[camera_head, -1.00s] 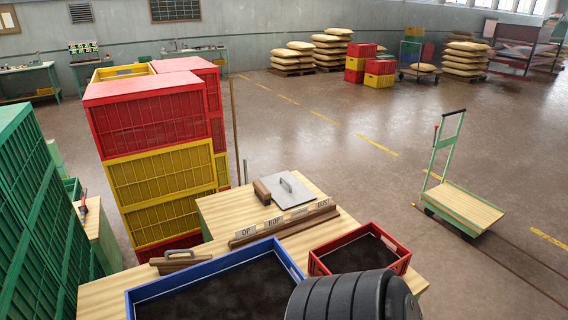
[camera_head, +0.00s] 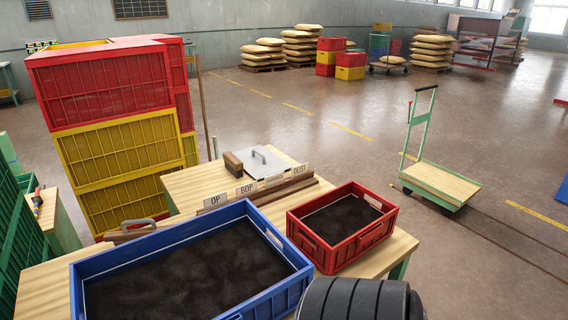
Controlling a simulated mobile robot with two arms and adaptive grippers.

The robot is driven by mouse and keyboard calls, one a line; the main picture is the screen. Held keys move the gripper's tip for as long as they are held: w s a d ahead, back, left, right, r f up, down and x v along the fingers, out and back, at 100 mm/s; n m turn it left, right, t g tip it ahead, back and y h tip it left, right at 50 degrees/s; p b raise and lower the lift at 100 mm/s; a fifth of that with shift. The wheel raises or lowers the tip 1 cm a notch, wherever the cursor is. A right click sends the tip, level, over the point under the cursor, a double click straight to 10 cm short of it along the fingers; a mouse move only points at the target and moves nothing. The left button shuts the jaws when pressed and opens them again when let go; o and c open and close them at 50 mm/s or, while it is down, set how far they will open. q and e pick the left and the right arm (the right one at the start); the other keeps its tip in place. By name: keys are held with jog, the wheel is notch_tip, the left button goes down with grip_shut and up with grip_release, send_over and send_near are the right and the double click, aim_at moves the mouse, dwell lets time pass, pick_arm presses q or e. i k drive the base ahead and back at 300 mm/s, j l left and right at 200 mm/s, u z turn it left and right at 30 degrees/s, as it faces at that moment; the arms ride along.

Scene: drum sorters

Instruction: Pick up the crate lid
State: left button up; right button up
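A flat grey plate with a raised handle, which looks like the crate lid (camera_head: 270,163), lies toward the far end of the wooden table (camera_head: 185,190). A brown brush-like block (camera_head: 233,163) sits at its left edge. A blue crate (camera_head: 290,290) with dark contents stands at the near side of the table. A smaller red crate (camera_head: 330,262), also with dark contents, stands to its right. Neither of my grippers shows in the head view. A black ribbed part of my own arm is at the bottom edge.
A wooden rail with label cards (camera_head: 246,189) runs between the plate and the crates. A wooden tool with a grey handle (camera_head: 135,229) lies at the left. Tall red and yellow crate stacks (camera_head: 115,130) stand behind left. A green cart (camera_head: 440,180) stands on open floor at right.

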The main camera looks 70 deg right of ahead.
aim_at(260, 162)
jog(key=z, duration=0.4)
jog(key=i+l+z, duration=0.1)
jog(key=z, duration=0.3)
jog(key=i+z, duration=0.1)
jog(key=z, duration=0.75)
jog(key=i+z, duration=0.15)
jog(key=z, duration=0.25)
jog(key=i+j, duration=0.1)
jog(key=i+z, duration=0.05)
